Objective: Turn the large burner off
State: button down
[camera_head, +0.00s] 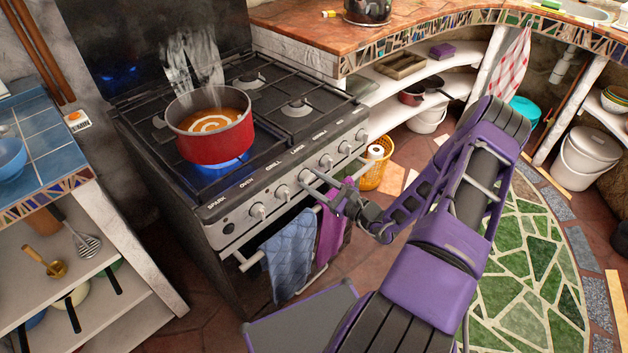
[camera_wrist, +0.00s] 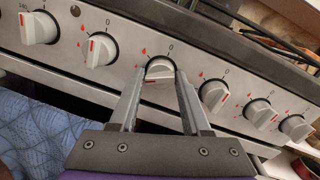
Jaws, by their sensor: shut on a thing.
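A red pot (camera_head: 210,125) with orange contents and a pale swirl stands on the front left burner of the stove (camera_head: 290,125). Blue flame (camera_head: 205,172) shows beneath it, and steam rises. The large burner's knob (camera_wrist: 159,71) is third from the left on the stove's front panel, below the word "LARGE". My gripper (camera_head: 308,179) reaches the panel from the right. In the wrist view my gripper (camera_wrist: 160,76) is shut on this knob, one finger on each side.
Other knobs flank it closely: one on the left (camera_wrist: 99,49) and one on the right (camera_wrist: 214,95). A blue towel (camera_head: 287,255) and a purple cloth (camera_head: 330,232) hang from the oven rail below. Tiled floor lies open to the right.

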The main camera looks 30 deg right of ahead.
jog(key=m+h+p, duration=0.1)
jog(key=m, duration=0.7)
jog(key=m+p, duration=0.2)
jog(key=m, duration=0.7)
jog(key=m+t+h+p, duration=0.1)
jog(key=m+p, duration=0.1)
jog(key=m, duration=0.6)
jog(key=shift+s+f+h, duration=0.15)
jog(key=shift+f+h, duration=0.05)
jog(key=shift+h, duration=0.1)
jog(key=shift+a+m, duration=0.1)
jog(key=shift+m, duration=0.2)
jog(key=shift+c, duration=2)
grip_release()
jog(key=v, duration=1.7)
jog(key=shift+s, duration=0.2)
jog(key=shift+f, duration=0.2)
